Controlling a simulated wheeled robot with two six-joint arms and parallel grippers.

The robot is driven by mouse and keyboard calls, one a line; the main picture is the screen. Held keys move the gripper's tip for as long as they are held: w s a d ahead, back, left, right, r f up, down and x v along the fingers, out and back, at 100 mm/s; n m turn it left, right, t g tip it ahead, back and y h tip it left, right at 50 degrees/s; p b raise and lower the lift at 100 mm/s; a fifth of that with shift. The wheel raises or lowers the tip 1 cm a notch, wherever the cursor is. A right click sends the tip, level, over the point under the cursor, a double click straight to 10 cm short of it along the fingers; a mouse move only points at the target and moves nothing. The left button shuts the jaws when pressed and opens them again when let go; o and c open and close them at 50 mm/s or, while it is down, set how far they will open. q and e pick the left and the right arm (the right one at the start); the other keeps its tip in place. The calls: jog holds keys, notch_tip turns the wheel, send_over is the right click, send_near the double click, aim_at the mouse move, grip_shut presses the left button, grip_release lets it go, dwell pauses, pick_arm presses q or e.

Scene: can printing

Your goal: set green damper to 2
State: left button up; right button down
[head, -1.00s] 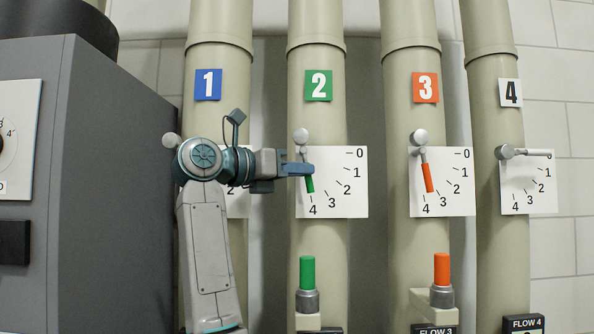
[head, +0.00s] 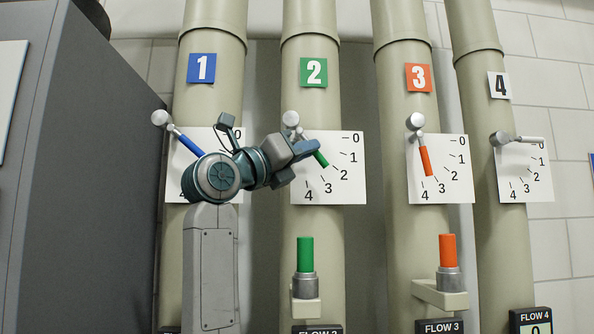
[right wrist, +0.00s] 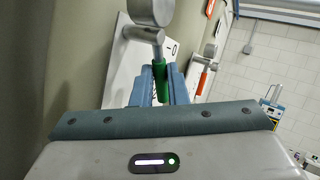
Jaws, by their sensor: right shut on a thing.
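The green damper lever (head: 320,158) is on pipe 2, in front of a white dial plate (head: 350,196) marked 0 to 4. It slants down and right from its grey pivot (head: 291,119). Its green tip points close to the 2 mark, perhaps slightly towards 3. My right gripper (head: 306,150) is shut on the lever, hiding its middle part. In the right wrist view the green handle (right wrist: 161,84) stands between the two blue fingers (right wrist: 160,88). My left gripper is not in view.
Blue lever (head: 190,144) is on pipe 1, partly behind my arm. Orange lever (head: 425,160) on pipe 3 points near 4; white lever (head: 528,139) on pipe 4 points near 0. A green post (head: 305,254) stands below the dial. A grey cabinet (head: 80,180) fills the left.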

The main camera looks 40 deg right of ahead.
pick_arm(q)
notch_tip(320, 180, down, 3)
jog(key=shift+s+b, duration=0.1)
jog(key=shift+b, duration=1)
pick_arm(e)
jog(key=n, duration=0.1)
jog(key=t+h, duration=0.1)
jog(key=n, duration=0.1)
jog(key=shift+s+d+r+n+t+h, duration=0.1)
jog(key=shift+s+d+n+t+h, duration=0.2)
jog(key=shift+d+t, duration=0.1)
jog(key=shift+r, duration=0.1)
jog(key=c, duration=1.4)
grip_release()
jog(key=shift+c, duration=0.2)
jog(key=shift+w, duration=0.1)
